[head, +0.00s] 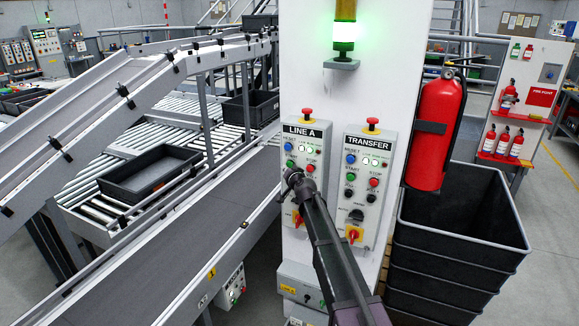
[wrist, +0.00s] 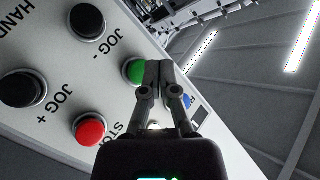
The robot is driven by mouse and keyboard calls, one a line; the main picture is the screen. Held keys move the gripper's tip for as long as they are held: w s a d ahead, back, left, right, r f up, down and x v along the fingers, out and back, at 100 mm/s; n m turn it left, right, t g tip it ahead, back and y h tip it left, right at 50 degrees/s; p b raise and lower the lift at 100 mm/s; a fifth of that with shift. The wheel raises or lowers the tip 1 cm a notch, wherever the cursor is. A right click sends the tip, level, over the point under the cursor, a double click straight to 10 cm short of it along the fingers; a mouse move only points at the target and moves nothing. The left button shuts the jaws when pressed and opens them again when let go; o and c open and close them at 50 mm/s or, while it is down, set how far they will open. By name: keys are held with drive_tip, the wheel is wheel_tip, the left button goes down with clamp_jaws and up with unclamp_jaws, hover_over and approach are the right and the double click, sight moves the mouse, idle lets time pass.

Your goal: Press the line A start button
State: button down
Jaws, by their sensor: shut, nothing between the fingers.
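The LINE A panel (head: 303,133) is a grey box on the white column, with a red mushroom button on top. Its green start button (head: 290,163) sits below a blue reset button (head: 288,147) and left of a red stop button (head: 311,168). My gripper (head: 291,178) is shut and empty, in front of this panel just below the green button. In the wrist view the fingertips (wrist: 160,68) overlap the right part of the green button (wrist: 133,72). I cannot tell whether they touch it. The red stop button (wrist: 89,129) is clear of the fingers.
Black jog buttons (wrist: 87,22) are close by on the panel. The TRANSFER panel (head: 371,150) is immediately right, with similar buttons. A red extinguisher (head: 434,135) hangs on the column's right side, above stacked black bins (head: 455,262). A conveyor (head: 120,255) runs along the left.

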drive_tip(key=s, duration=0.1)
drive_tip(key=s+a, duration=0.1)
drive_tip(key=s, duration=0.2)
drive_tip(key=shift+a, duration=0.25)
idle(0.7)
drive_tip(key=s+d+f+g+h+b, duration=0.1)
drive_tip(key=s+d+f+g+h, duration=0.1)
drive_tip(key=s+d+f+g, duration=0.3)
drive_tip(key=s+d+f+n+g+h+b, duration=0.1)
drive_tip(key=s+d+f+g, duration=0.4)
drive_tip(key=s+d, duration=0.8)
drive_tip(key=s+d+f+n+g+h+b, duration=0.1)
drive_tip(key=s+d+f+g+h, duration=0.3)
drive_tip(key=s, duration=1.7)
drive_tip(key=d+f, duration=0.5)
drive_tip(key=d, duration=0.1)
drive_tip(key=shift+s+f+g+b, duration=0.25)
drive_tip(key=shift+f+g+b, duration=0.05)
drive_tip(key=shift+g+b, duration=0.1)
